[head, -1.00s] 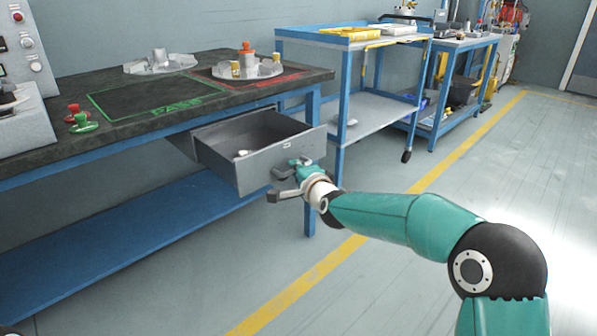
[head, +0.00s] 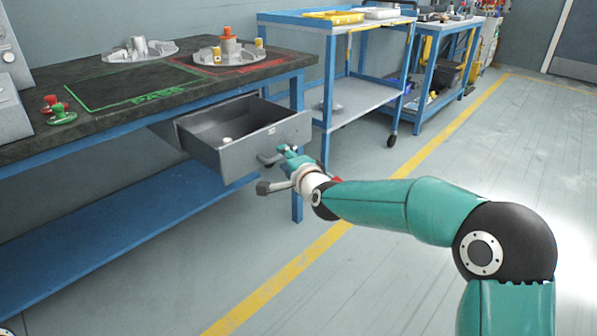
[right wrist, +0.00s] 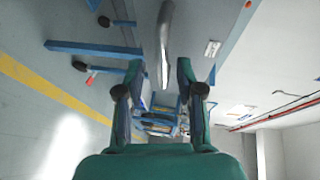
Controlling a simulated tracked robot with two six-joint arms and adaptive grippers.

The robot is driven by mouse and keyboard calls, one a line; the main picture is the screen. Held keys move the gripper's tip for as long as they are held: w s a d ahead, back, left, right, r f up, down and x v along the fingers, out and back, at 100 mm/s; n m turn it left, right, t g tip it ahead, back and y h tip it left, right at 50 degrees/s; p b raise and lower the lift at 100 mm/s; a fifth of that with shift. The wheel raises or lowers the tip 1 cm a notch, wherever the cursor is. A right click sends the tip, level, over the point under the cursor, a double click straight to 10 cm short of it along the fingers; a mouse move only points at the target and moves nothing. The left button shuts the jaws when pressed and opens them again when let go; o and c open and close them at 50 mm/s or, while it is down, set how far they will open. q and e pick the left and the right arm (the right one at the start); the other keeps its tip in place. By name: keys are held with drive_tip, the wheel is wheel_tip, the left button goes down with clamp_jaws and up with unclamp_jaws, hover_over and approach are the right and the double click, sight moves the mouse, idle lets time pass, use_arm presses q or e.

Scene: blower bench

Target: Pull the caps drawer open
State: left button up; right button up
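The grey caps drawer (head: 235,158) hangs under the dark-topped bench and stands pulled out, its inside visible from above. A small white thing (head: 227,140) lies in it. Its dark grey handle (head: 268,158) sticks out from the front. My right gripper (head: 288,156) is just in front of the drawer front, at the handle's right end. In the right wrist view its two teal fingers (right wrist: 158,75) are spread apart. The grey handle bar (right wrist: 165,40) shows ahead, in line with the gap; no finger touches it in that view. My left gripper is not in view.
On the bench (head: 60,130) are green and red marked areas, two grey fixtures and red and green buttons (head: 58,110). A bench leg (head: 297,180) stands behind my right gripper. A blue cart (head: 350,100) stands beyond. The floor at right is clear.

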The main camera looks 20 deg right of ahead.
drive_tip(key=v, duration=0.9)
drive_tip(key=shift+s, duration=0.15)
drive_tip(key=shift+f, duration=0.15)
